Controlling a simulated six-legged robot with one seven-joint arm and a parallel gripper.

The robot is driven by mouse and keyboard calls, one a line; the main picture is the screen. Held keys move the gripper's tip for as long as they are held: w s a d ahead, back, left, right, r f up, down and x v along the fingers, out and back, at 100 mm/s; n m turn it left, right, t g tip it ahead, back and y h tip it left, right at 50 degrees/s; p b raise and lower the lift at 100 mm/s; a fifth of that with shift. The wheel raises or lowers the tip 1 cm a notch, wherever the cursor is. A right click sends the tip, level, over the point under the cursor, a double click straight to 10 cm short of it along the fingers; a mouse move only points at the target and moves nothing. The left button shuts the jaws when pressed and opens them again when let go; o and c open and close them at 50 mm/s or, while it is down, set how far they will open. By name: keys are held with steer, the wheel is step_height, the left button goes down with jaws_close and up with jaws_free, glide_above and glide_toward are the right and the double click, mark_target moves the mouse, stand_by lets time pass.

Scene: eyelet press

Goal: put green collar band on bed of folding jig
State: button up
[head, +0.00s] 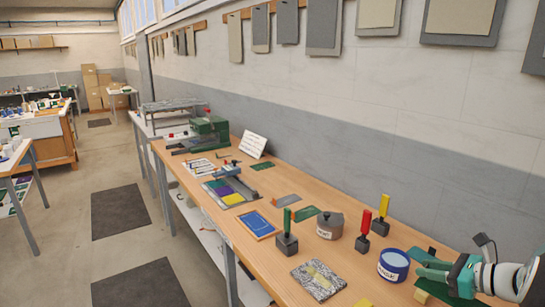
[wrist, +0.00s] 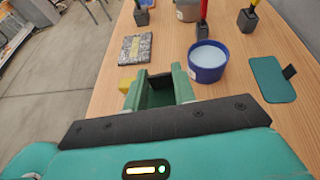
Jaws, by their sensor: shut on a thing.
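My gripper (head: 432,272) is at the lower right of the head view, low over the near end of the bench. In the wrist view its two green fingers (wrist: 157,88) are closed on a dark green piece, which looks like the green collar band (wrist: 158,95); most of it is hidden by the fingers.
A blue pot (head: 393,265) stands close to my gripper. A green press (head: 208,132) stands at the far end.

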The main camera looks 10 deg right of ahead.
steer(key=w+a+f, duration=0.2)
steer(key=w+a, duration=0.3)
steer(key=a, duration=0.3)
steer(key=w+a+f+m+h, duration=0.1)
steer(key=w+a, duration=0.4)
steer(key=a, duration=0.3)
steer(key=w+a+f+m+t+h, duration=0.1)
steer(key=w+a+f, duration=0.1)
steer(key=w+a, duration=0.3)
steer(key=shift+w+a+f, duration=0.1)
steer(key=shift+a+f, duration=0.05)
steer(key=shift+a, duration=0.85)
steer(key=shift+a+f, duration=0.15)
steer(key=shift+a, duration=0.85)
steer(key=s+a+f, duration=0.1)
steer(key=a+f, duration=0.3)
steer(key=a, duration=0.4)
steer(key=shift+s+m+h, duration=0.25)
steer(key=shift+m+h, duration=0.05)
steer(key=shift+f, duration=0.1)
